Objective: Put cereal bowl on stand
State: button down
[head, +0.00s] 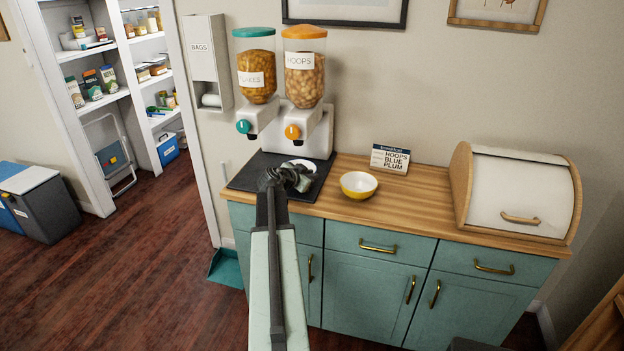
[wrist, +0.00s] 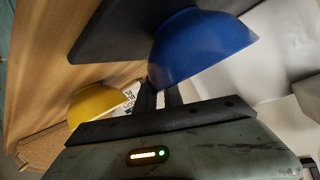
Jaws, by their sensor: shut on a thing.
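A blue bowl (wrist: 200,50) fills the upper middle of the wrist view. My gripper's dark fingers (wrist: 163,96) are shut on its near edge. In the head view my gripper (head: 291,175) is over the dark mat (head: 247,178) in front of the cereal dispenser (head: 305,138). A pale patch (head: 303,163) beyond the fingers seems to be the bowl's white inside; the rest is hidden. I cannot tell whether the bowl touches the mat. A yellow bowl (head: 358,186), white inside, stands on the counter to the right. Nothing in view is clearly marked as the stand.
The dispenser has a FLAKES canister (head: 256,75) and a HOOPS canister (head: 303,78). A card (head: 390,159) reads HOOPS, BLUE, PLUM. A bread box (head: 520,190) stands at the right. The wooden counter (head: 425,192) is clear between the yellow bowl and the bread box.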

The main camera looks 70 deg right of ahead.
jog(key=c, duration=1.8)
grip_release()
jog(key=shift+f, duration=0.1)
jog(key=o, duration=0.3)
jog(key=shift+o, duration=0.2)
jog(key=shift+r, duration=0.25)
jog(key=p+v, duration=0.5)
jog(key=v, duration=0.7)
jog(key=shift+s, duration=0.1)
